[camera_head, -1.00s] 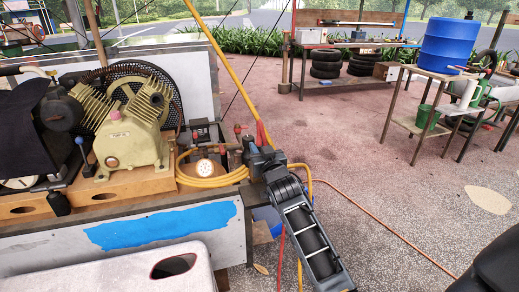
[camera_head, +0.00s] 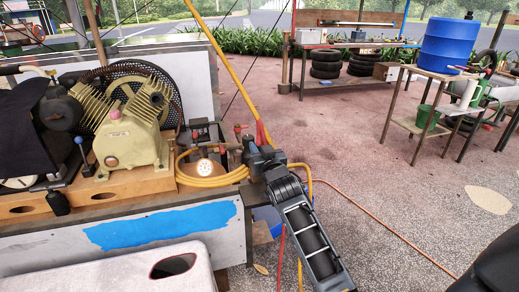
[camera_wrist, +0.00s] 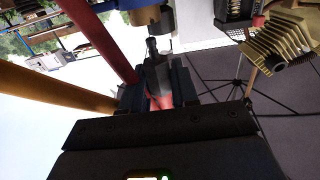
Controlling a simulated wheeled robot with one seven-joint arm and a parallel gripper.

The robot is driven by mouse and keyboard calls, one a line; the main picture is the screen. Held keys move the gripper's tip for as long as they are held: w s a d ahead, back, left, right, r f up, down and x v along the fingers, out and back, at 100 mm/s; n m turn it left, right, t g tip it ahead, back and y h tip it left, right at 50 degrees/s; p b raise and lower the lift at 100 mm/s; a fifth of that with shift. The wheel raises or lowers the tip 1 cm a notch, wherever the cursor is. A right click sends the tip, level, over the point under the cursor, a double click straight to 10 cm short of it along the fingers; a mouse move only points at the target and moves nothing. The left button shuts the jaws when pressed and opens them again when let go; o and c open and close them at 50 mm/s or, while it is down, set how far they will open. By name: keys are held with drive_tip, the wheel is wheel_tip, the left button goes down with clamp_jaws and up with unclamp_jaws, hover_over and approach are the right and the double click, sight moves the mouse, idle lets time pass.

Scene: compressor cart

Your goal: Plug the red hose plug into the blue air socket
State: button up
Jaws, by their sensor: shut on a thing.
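My gripper (camera_wrist: 156,88) is shut on the red hose plug (camera_wrist: 160,102); the red body shows between the dark fingers in the wrist view. The plug's grey metal tip points up in that view, close below a brass-coloured fitting (camera_wrist: 148,16). A small blue part (camera_wrist: 106,5) shows beside that fitting; I cannot tell whether it belongs to the blue air socket. Whether the tip touches the fitting is unclear. In the head view my gripper (camera_head: 256,152) is at the cart's right end, and my arm hides much of the plug and socket there.
The compressor (camera_head: 132,135) stands on the cart left of my gripper. Coiled yellow hose (camera_head: 210,181) and a round gauge (camera_head: 204,168) are close on the left. A yellow pole or hose (camera_head: 232,70) slants down nearby. The paved floor (camera_head: 370,180) to the right is mostly free.

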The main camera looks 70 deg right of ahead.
drive_tip(key=shift+f+b, duration=1.4)
idle(0.6)
drive_tip(key=shift+r, duration=0.1)
drive_tip(key=shift+r+p, duration=0.8)
drive_tip(key=shift+r, duration=0.15)
clamp_jaws()
drive_tip(key=shift+w+d+r, duration=0.1)
drive_tip(key=shift+r, duration=0.3)
idle(0.6)
drive_tip(key=shift+b, duration=0.45)
drive_tip(key=o, duration=0.5)
unclamp_jaws()
drive_tip(key=o, duration=0.6)
drive_tip(key=shift+f, duration=0.45)
drive_tip(key=shift+c, duration=0.2)
